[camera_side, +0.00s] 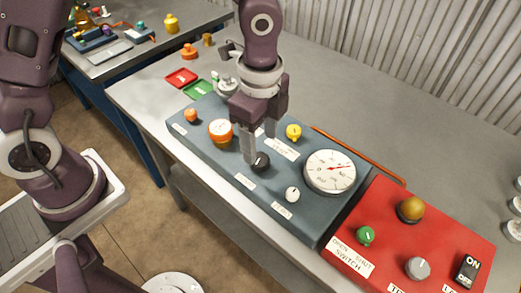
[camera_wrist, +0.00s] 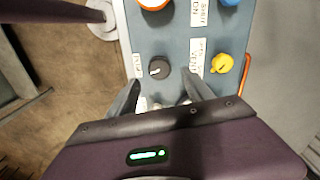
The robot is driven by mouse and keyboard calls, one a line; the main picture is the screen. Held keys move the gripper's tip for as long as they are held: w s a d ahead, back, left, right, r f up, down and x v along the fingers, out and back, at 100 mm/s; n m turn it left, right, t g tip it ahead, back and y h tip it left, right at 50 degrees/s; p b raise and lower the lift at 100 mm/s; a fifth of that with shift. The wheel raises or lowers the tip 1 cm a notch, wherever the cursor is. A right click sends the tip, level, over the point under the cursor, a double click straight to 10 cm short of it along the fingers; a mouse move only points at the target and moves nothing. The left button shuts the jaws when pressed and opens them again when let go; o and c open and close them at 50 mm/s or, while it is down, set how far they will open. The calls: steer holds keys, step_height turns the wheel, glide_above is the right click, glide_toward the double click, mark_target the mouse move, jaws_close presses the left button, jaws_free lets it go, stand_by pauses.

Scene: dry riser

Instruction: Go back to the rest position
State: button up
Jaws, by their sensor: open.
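My gripper (camera_side: 259,148) is open and empty, pointing down over the grey-blue panel (camera_side: 317,232). In the side view its near finger overlaps a black knob (camera_side: 261,163). In the wrist view the black knob (camera_wrist: 158,68) lies just beyond the two spread fingertips (camera_wrist: 165,88), with no finger seen closed on it. I cannot tell the exact height of the fingertips above the panel. A white knob (camera_side: 292,194), a yellow knob (camera_side: 293,132) and a large white dial gauge (camera_side: 330,172) are also on this panel.
An orange-and-white knob (camera_side: 220,131) and a small orange knob (camera_side: 191,115) are on the panel's left part. A red panel (camera_side: 385,205) with knobs and an ON/OFF switch (camera_side: 467,268) stands right. Red (camera_side: 181,77) and green (camera_side: 198,90) trays lie behind left.

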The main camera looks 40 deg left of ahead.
step_height(320, 180, up, 2)
steer(key=s+a+r+n+t+y, duration=0.1)
steer(key=s+a+r+n+t, duration=0.15)
steer(key=a+r+n, duration=0.4)
steer(key=s+a+r+n+t, duration=0.1)
steer(key=s+a+r+n, duration=0.1)
steer(key=s+n, duration=0.1)
steer(key=s+a+r+n+t, duration=0.1)
steer(key=s+a+r+n, duration=0.1)
steer(key=s, duration=0.4)
steer(key=s+a+r+n+t+h, duration=0.1)
steer(key=s+a+r+n, duration=0.2)
steer(key=s+n, duration=0.2)
steer(key=shift+r, duration=0.25)
